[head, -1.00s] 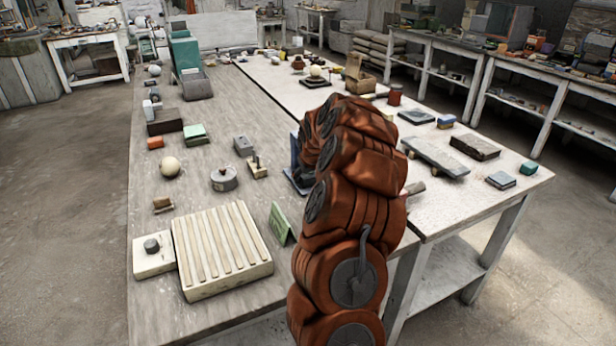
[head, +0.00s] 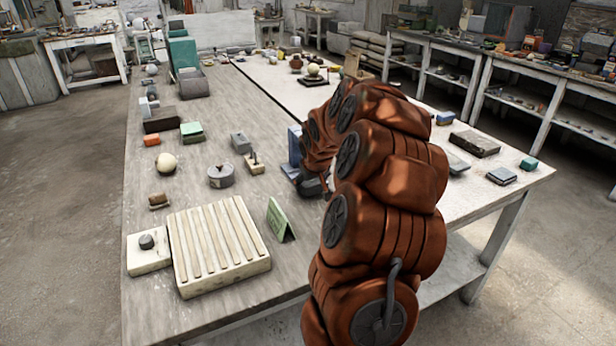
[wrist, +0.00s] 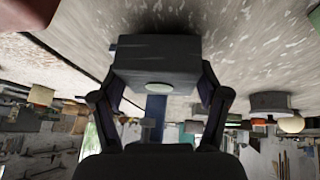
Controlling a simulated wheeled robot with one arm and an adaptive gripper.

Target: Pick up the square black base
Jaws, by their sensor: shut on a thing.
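The square black base (wrist: 155,62) is a dark, blocky piece with a pale round spot on its near face. It fills the middle of the wrist view. My gripper (wrist: 158,84) is shut on it, with one dark finger against each side. In the head view, my gripper (head: 312,186) is low over the middle of the table, mostly hidden behind my arm. The base cannot be made out clearly there. A dark shadow lies close to it on the pale tabletop; I cannot tell whether it touches the table.
A blue upright block (head: 295,145) stands right beside my gripper. A green folded card (head: 280,220) and a ribbed cream slab (head: 218,247) are nearer the front. A grey round weight (head: 221,176) lies to the left. Bare tabletop (head: 235,110) lies farther back.

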